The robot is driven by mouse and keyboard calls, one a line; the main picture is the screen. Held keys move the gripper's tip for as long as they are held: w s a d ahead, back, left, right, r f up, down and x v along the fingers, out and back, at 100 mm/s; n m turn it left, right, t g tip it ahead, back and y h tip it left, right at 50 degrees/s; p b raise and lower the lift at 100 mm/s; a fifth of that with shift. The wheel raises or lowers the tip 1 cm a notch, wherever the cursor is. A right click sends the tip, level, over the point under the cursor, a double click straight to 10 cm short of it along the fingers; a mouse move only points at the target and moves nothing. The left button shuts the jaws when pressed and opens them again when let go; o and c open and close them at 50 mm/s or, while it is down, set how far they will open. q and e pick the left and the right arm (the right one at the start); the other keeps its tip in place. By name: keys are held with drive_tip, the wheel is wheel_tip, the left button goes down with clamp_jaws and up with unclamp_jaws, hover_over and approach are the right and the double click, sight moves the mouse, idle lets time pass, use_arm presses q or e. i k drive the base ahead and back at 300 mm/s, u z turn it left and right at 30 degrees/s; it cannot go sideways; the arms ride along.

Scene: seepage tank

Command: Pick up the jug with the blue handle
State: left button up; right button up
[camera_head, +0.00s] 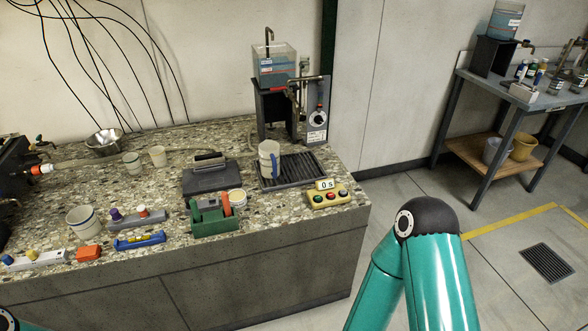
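The jug with the blue handle (265,151) is a small pale vessel. It stands upright on a dark slatted drain grate (299,171) on the speckled counter, below the tap of a clear tank. Its blue handle faces the front right. Neither gripper shows. A teal link and dark elbow of my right arm are at the lower right, well to the right of the counter. Only a small piece of my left arm shows at the bottom left corner.
A clear tank of bluish liquid (274,65) stands behind the jug. A yellow button box (328,198) is in front of the grate, with a green device (215,222) to its left. A pale cup (83,222) and several tools crowd the counter's left side.

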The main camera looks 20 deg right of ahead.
sight(271, 163)
drive_tip(key=u, duration=0.15)
drive_tip(key=i, duration=0.9)
drive_tip(key=z, duration=0.2)
drive_tip(key=k, duration=0.75)
drive_tip(key=u, duration=0.25)
drive_tip(key=i, duration=0.6)
drive_tip(key=z, duration=0.05)
